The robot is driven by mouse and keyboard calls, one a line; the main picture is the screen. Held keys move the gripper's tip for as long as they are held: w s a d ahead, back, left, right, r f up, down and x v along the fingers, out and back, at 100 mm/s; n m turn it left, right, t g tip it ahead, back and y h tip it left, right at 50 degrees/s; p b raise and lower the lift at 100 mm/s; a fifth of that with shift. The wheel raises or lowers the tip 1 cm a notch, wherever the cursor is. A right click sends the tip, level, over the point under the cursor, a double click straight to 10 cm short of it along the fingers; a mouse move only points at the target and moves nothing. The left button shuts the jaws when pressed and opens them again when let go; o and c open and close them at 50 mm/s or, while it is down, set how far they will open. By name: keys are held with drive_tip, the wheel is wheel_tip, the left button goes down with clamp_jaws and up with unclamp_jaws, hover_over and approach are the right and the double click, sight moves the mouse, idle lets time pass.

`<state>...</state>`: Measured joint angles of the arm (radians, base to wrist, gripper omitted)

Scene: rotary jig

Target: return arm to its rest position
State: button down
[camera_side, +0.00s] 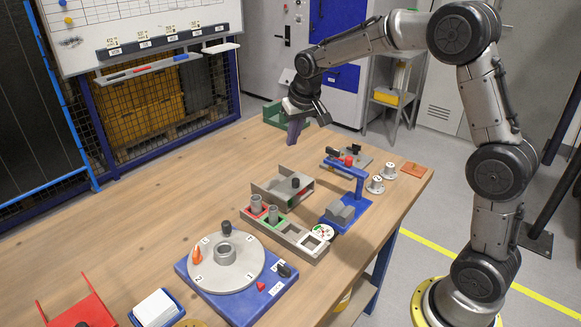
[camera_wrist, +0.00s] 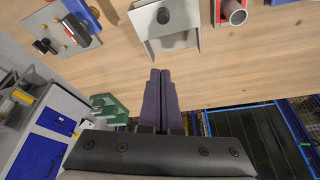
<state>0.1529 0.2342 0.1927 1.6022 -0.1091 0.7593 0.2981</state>
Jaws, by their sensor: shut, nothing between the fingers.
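My gripper (camera_side: 295,130) hangs in the air above the far part of the wooden table (camera_side: 150,200), pointing down. Its purple fingers are pressed together with nothing between them; they also show closed in the wrist view (camera_wrist: 161,75). A grey bracket (camera_side: 270,188) with a black knob stands on the table nearer the side camera, apart from the fingers. The same bracket shows ahead of the fingertips in the wrist view (camera_wrist: 168,45).
A round grey dial on a blue plate (camera_side: 190,275) sits at the front. A sorting tray (camera_side: 310,247) and a blue clamp fixture (camera_side: 362,195) stand along the right side. The table's left part is clear.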

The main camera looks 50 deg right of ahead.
drive_tip(key=s+a+r+n+t, duration=0.1)
drive_tip(key=s+a+r, duration=0.2)
drive_tip(key=s+r, duration=0.3)
drive_tip(key=s+a+r+t, duration=0.1)
drive_tip(key=s+a+r, duration=0.2)
drive_tip(key=s+r, duration=0.35)
drive_tip(key=s+a+f+n, duration=0.1)
drive_tip(key=s+f, duration=0.3)
drive_tip(key=s, duration=0.6)
drive_tip(key=s+a+f+n+y, duration=0.1)
drive_tip(key=s+f, duration=0.3)
drive_tip(key=s, duration=0.6)
drive_tip(key=shift+a+n+y, duration=0.3)
drive_tip(key=shift+a+n, duration=0.3)
drive_tip(key=shift+n, duration=0.1)
drive_tip(key=shift+f, duration=0.1)
